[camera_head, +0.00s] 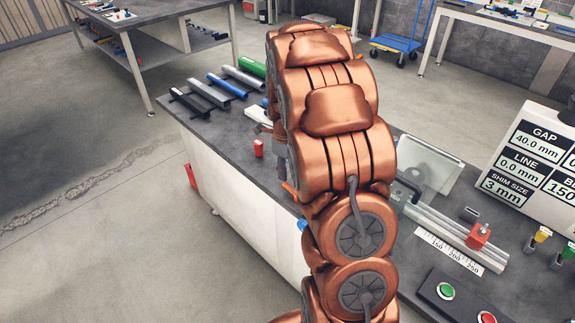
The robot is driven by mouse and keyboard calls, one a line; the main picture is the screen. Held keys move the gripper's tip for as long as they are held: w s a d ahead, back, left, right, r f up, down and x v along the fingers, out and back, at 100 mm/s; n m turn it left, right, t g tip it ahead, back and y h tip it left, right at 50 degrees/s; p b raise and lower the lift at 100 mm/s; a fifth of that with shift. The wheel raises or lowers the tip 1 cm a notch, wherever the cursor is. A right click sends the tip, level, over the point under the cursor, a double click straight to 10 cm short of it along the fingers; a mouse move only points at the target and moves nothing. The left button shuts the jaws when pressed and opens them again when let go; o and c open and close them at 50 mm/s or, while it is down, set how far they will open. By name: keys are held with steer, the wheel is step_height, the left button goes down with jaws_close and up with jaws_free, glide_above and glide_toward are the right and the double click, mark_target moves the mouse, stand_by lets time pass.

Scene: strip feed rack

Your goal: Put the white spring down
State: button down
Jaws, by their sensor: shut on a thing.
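My copper-coloured arm rises through the middle of the head view and covers the centre of the bench. I cannot make out my gripper; it is hidden behind the arm links, so its fingers and anything between them do not show. I see no white spring anywhere in this view. A few small parts show at the arm's left edge, too covered to name. The dark bench top (225,133) shows to the left and right of the arm.
Black, grey, blue and green strips (228,88) lie at the bench's far left. A small red block (258,148) stands near the left edge. To the right are a ruled scale (448,250), a red clamp block (478,236), a display board (530,155) and a green button (446,291).

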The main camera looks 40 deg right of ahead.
steer(key=shift+w+d+f+p, duration=0.1)
steer(key=shift+w+d+p, duration=0.45)
steer(key=shift+w+d, duration=1)
step_height(320, 180, down, 3)
steer(key=shift+a+f+p, duration=0.1)
steer(key=shift+p, duration=0.9)
steer(key=shift+w+f, duration=0.1)
steer(key=shift+f, duration=0.1)
steer(key=shift+f, duration=0.1)
steer(key=shift+f, duration=0.1)
steer(key=c, duration=0.9)
jaws_free()
